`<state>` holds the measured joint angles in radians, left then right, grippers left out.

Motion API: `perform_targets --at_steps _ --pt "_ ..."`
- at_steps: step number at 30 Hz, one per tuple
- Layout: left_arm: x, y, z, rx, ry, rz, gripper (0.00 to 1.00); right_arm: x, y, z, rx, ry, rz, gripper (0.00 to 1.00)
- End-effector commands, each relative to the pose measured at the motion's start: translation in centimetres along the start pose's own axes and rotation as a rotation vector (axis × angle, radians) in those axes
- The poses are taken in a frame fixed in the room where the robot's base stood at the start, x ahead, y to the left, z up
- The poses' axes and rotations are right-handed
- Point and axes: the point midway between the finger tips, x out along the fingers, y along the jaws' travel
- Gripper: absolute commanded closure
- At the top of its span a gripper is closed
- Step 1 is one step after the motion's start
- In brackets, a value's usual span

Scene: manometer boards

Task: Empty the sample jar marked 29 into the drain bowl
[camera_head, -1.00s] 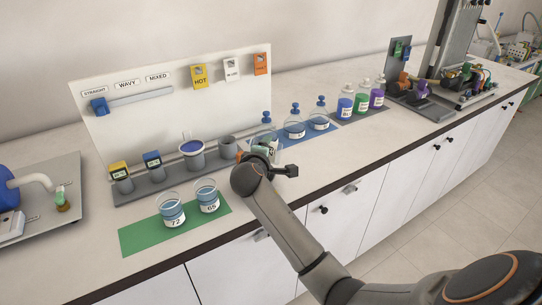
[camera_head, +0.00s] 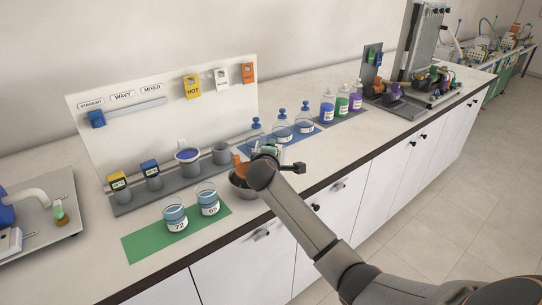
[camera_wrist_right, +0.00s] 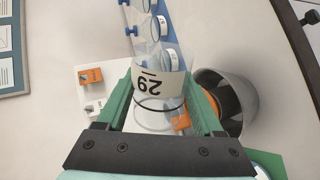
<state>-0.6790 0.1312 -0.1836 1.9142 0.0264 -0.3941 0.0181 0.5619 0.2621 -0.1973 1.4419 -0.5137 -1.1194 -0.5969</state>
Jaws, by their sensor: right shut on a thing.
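The jar marked 29 (camera_wrist_right: 158,88) is clear glass with a white label, which reads upside down in the wrist view. My right gripper (camera_wrist_right: 160,100) is shut on it, with green fingers on both sides. In the head view my right gripper (camera_head: 268,152) is above the counter and largely hides the jar. The metal drain bowl (camera_head: 240,188) stands on the counter below and beside the gripper, partly covered by my arm. It also shows right of the jar in the wrist view (camera_wrist_right: 240,88). I cannot tell how much liquid the jar holds. My left gripper is out of view.
Jars marked 72 (camera_head: 176,217) and 65 (camera_head: 208,203) stand on a green mat (camera_head: 150,246). A grey rack (camera_head: 133,203) with cups stands before the white board (camera_head: 160,125). Blue-stoppered flasks (camera_head: 283,131) and several coloured bottles (camera_head: 341,106) stand behind and to the right.

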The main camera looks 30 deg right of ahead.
Motion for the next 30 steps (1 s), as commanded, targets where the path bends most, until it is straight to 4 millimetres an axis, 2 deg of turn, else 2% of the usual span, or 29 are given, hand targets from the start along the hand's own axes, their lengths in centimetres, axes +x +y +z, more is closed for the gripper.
perform_targets --at_steps 18,30 --pt "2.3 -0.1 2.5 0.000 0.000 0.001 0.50 0.4 -0.9 0.5 0.187 0.077 0.001 0.96" --pt "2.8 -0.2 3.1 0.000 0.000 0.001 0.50 0.3 -0.8 0.6 0.235 0.097 0.001 0.96"
